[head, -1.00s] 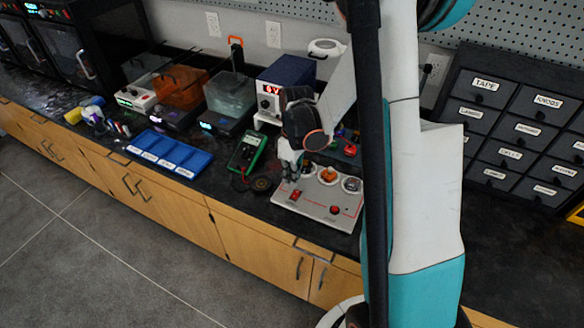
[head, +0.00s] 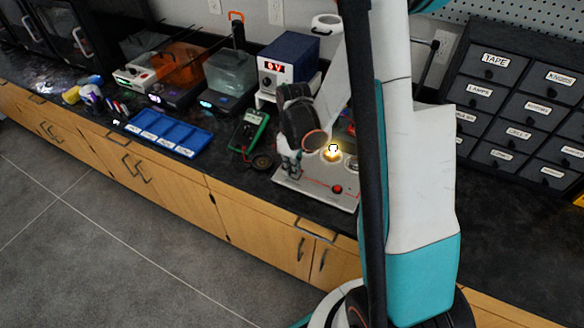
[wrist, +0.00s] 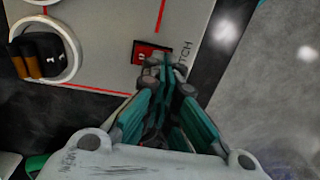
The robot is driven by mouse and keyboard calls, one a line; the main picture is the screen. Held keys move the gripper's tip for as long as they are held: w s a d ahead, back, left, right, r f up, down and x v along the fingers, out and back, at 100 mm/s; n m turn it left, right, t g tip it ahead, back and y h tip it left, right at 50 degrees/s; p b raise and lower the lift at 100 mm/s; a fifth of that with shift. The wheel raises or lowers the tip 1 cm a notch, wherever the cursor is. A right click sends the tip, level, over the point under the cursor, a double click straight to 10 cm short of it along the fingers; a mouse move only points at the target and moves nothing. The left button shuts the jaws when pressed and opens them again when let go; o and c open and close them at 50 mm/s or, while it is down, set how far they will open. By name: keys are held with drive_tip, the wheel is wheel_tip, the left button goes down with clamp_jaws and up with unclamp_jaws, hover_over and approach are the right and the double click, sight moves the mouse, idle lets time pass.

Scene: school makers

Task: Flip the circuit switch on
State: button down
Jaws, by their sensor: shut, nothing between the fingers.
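The circuit board (head: 312,187) is a pale panel with red lines on the black bench. On it, a round bulb (head: 333,149) glows bright yellow-white. A red round part (head: 337,189) sits near its front right. My gripper (head: 291,170) is shut and empty, low over the board's left end. In the wrist view, the shut fingertips (wrist: 163,72) are at the lower edge of a red and black switch (wrist: 150,50), partly covering it and its label. Touch cannot be told. A round holder (wrist: 45,50) with brown-black cells is at the upper left there.
A multimeter (head: 249,131) and a blue tray (head: 166,133) lie left of the board. A blue power supply (head: 288,62) stands behind. Labelled drawers (head: 518,115) stand at the right. My arm hides the board's right part.

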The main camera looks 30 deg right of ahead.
drive_tip(key=shift+w+d, duration=0.1)
drive_tip(key=shift+d, duration=0.05)
drive_tip(key=shift+w+d+r, duration=0.15)
drive_tip(key=shift+w+d, duration=0.2)
drive_tip(key=shift+d, duration=0.2)
drive_tip(key=shift+r, duration=0.1)
wheel_tip(320, 180, up, 14)
drive_tip(key=a+p, duration=0.1)
drive_tip(key=p, duration=0.5)
drive_tip(key=shift+s+a, duration=0.25)
drive_tip(key=shift+s, duration=0.2)
